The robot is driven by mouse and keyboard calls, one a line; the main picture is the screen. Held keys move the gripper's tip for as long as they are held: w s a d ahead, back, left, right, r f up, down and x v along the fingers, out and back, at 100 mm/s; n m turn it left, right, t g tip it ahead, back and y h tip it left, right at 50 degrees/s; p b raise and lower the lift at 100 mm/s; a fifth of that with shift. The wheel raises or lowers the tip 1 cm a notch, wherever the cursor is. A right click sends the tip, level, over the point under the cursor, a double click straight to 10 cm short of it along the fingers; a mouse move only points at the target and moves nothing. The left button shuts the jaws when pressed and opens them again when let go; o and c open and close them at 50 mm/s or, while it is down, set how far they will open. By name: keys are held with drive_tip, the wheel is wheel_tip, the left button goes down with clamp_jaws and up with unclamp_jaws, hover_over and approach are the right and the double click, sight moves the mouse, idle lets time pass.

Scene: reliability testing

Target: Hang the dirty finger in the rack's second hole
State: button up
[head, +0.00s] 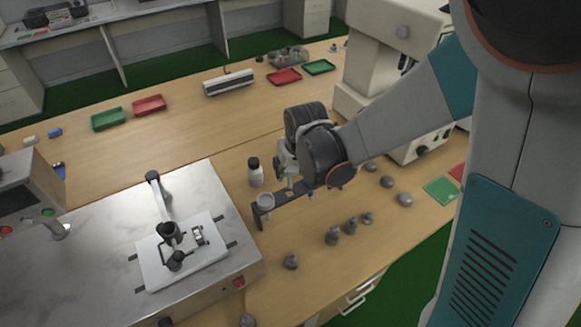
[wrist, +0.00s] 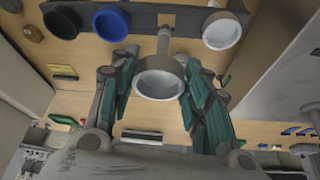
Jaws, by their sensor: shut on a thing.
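My gripper (wrist: 157,68) has its teal fingers closed on the sides of a grey finger (wrist: 160,84) with a round, white-faced end and a thin stem. The stem points towards the dark rack bar (wrist: 190,16) and overlaps its edge in the wrist view; I cannot tell whether it is in a hole. The rack carries a blue-rimmed finger (wrist: 110,22), a dark grey one (wrist: 62,21) and a white-faced one (wrist: 222,30). In the head view my gripper (head: 288,178) is over the rack (head: 286,197) and hides the held finger. A pale round end (head: 265,200) shows at the rack's left end.
A white-labelled bottle (head: 256,172) stands just left of the gripper. A metal-topped machine (head: 110,230) is at left. Several grey weights (head: 333,235) stand in front of the rack. A large beige instrument (head: 385,70) is behind my arm. Red and green trays (head: 108,118) lie farther back.

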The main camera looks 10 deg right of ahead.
sight(291, 188)
drive_tip(key=shift+f, duration=0.2)
drive_tip(key=shift+f+b, duration=1.8)
drive_tip(key=shift+f, duration=0.05)
drive_tip(key=shift+f, duration=0.1)
drive_tip(key=shift+f+b, duration=1.55)
drive_tip(key=shift+f, duration=0.05)
drive_tip(key=shift+f+b, duration=0.6)
drive_tip(key=shift+f, duration=0.05)
